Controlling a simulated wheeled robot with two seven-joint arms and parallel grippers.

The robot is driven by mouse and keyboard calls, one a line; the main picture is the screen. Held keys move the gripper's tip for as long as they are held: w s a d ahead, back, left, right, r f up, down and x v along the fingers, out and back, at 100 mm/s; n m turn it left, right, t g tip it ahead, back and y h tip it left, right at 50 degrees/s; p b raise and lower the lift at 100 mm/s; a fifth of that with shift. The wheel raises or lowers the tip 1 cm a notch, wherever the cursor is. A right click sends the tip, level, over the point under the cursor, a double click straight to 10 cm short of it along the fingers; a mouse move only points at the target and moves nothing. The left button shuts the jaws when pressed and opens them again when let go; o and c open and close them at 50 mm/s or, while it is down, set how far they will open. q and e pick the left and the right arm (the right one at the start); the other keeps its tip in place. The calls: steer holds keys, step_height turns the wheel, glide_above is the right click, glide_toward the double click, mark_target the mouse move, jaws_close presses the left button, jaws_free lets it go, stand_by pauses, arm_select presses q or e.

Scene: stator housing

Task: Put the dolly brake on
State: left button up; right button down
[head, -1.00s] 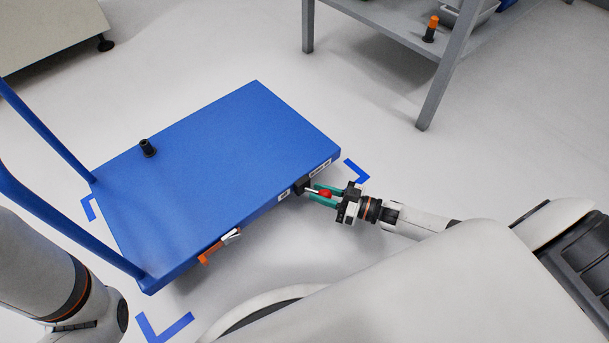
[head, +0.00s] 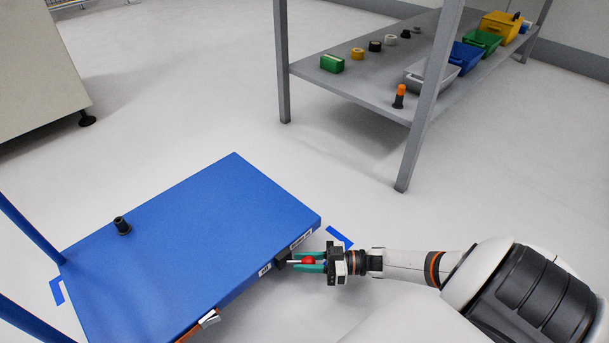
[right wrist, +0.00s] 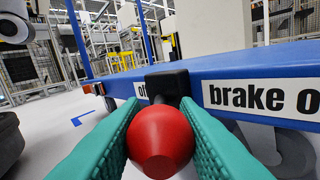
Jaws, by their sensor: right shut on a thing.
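The blue dolly (head: 190,250) stands at the lower left in the head view. On its side is a black pivot block (right wrist: 167,82) with a lever ending in a red knob (right wrist: 160,138). My right gripper (head: 297,261) is shut on the knob, one teal finger on each side. The lever sticks out from the dolly's side. A "brake o…" label (right wrist: 262,97), cut off by the frame, is right of the block. Another label (right wrist: 141,91), partly hidden, is left of it. My left gripper is out of view.
A grey shelf (head: 380,82) with bins and small parts stands behind at the upper right. Blue floor marks (head: 339,238) lie near the dolly's corners. Floor between dolly and shelf is clear.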

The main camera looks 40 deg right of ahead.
steer(key=c, duration=1.1)
jaws_free()
steer(key=shift+a, duration=0.2)
steer(key=shift+d, duration=0.1)
steer(key=shift+d, duration=0.15)
steer(key=shift+p+v, duration=0.95)
steer(key=shift+v, duration=4.9)
